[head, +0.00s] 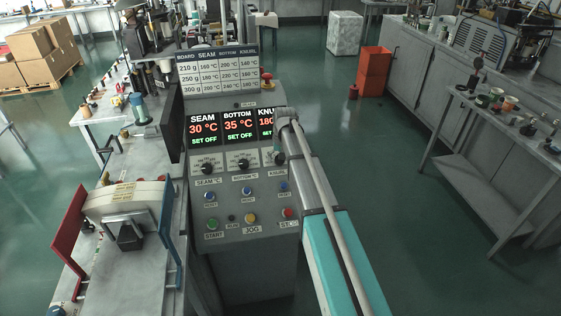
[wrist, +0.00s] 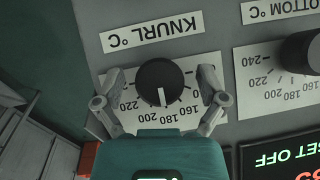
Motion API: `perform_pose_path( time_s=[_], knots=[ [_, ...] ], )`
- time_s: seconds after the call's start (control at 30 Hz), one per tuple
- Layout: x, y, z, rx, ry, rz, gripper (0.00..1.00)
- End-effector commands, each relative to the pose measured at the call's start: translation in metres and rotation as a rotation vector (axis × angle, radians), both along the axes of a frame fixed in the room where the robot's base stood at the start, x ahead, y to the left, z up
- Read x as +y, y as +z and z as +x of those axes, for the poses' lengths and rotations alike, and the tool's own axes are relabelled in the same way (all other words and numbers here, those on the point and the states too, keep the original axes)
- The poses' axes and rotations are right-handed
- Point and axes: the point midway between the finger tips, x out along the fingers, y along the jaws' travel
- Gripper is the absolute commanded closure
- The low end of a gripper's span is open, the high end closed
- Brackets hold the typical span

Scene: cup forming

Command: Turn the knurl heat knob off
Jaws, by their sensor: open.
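The black knurl heat knob (wrist: 160,80) sits on its white dial below the KNURL °C label in the wrist view. Its white pointer line points down in that picture, toward the numbers around 180. My gripper (wrist: 159,92) is open, with one finger on each side of the knob and a visible gap to it. In the head view my gripper (head: 279,148) is at the right end of the control panel and hides the knurl knob. The knurl display (head: 266,122) reads 180 in red, and its right part is hidden.
The bottom knob (head: 243,163) and seam knob (head: 208,168) stand left of the knurl dial, and both their displays read SET OFF. Several coloured buttons lie below, including a red stop button (head: 288,212). A red mushroom button (head: 266,77) stands above the displays.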

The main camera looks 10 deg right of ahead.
Motion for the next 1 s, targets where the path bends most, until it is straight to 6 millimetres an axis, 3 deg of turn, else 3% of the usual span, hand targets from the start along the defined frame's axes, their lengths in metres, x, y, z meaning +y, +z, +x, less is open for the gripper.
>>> perform_pose_path(
  time_s=[0.13,0.57,1.0],
  knots=[
    [-0.0002,0.0002,0.0001,0.000,0.000,0.000,0.13],
    [-0.0004,0.0002,0.0000,0.000,0.000,0.000,0.92],
    [-0.0008,-0.0005,0.0000,0.000,0.055,-0.042,0.92]
  ],
)
